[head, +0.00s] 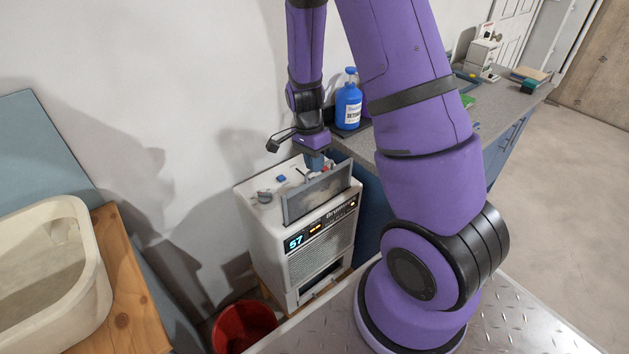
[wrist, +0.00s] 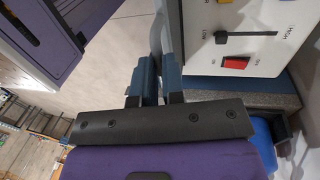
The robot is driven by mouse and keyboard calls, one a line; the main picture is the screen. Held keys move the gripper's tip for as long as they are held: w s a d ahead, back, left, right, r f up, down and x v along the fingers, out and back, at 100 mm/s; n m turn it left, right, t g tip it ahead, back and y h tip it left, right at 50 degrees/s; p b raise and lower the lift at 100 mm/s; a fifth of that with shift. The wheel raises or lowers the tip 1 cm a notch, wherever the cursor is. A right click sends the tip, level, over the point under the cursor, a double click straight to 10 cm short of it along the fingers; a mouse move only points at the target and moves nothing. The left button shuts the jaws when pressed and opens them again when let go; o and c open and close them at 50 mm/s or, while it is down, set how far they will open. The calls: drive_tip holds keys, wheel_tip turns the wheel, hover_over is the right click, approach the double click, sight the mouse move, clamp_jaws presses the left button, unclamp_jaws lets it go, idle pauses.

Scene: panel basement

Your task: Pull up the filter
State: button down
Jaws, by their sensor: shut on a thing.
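The filter (head: 318,193) is a flat grey framed panel standing upright out of the top of a white dehumidifier (head: 325,248), near its front edge. Much of the panel shows above the casing; its lower edge is hidden. My gripper (head: 316,162) points down at the filter's upper edge and is shut on it. In the wrist view my gripper's two blue fingers (wrist: 158,82) are close together, with a thin grey part of the filter (wrist: 156,38) between and beyond them. The dehumidifier's top panel (wrist: 245,35) shows a slider and a red switch.
A red bucket (head: 243,328) stands on the floor at the dehumidifier's left. A grey counter (head: 385,150) with a blue bottle (head: 348,102) is behind and to the right. A wooden bench (head: 128,290) with a cream basin (head: 60,265) is at the left.

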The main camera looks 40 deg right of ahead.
wheel_tip(320, 180, up, 9)
drive_tip(key=shift+w, duration=0.15)
idle(0.4)
drive_tip(key=c, duration=1.2)
unclamp_jaws()
drive_tip(key=shift+r, duration=0.1)
wheel_tip(320, 180, up, 10)
drive_tip(key=w, duration=0.2)
drive_tip(key=shift+r, duration=0.25)
